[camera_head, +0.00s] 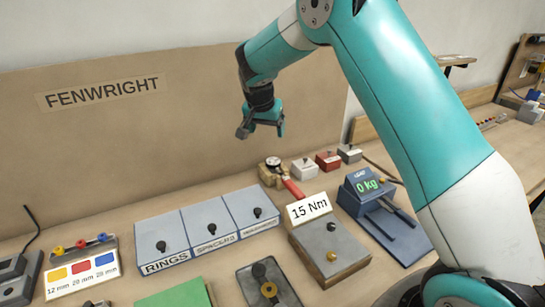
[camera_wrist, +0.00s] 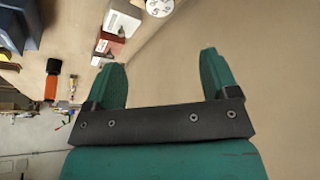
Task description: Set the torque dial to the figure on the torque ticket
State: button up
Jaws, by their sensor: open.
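The torque ticket (camera_head: 309,207) is a white card reading "15 Nm", standing at the back of a grey-topped wooden block with two brass knobs. Behind it, a small round dial (camera_head: 273,161) sits on a brown block with a red handle (camera_head: 293,188). I take this for the torque dial; its setting is too small to read here. A white numbered dial (camera_wrist: 158,6) shows cut off at the top of the wrist view. My gripper (camera_head: 262,126) hangs open and empty above the bench, near the back panel and apart from the dial. Its two green fingers (camera_wrist: 161,72) are spread with nothing between them.
White (camera_head: 304,168), red (camera_head: 328,160) and grey (camera_head: 349,153) blocks stand right of the dial. A scale (camera_head: 372,187) reads 0 kg. Three lidded boxes (camera_head: 205,228) stand at left. The back panel (camera_head: 130,150) rises behind. My arm crosses the right side.

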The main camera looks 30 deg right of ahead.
aim_at(273, 161)
jog(key=p+x, duration=0.4)
jog(key=x, duration=1.1)
jog(key=shift+f, duration=0.35)
jog(key=shift+c, duration=0.2)
jog(key=c, duration=0.9)
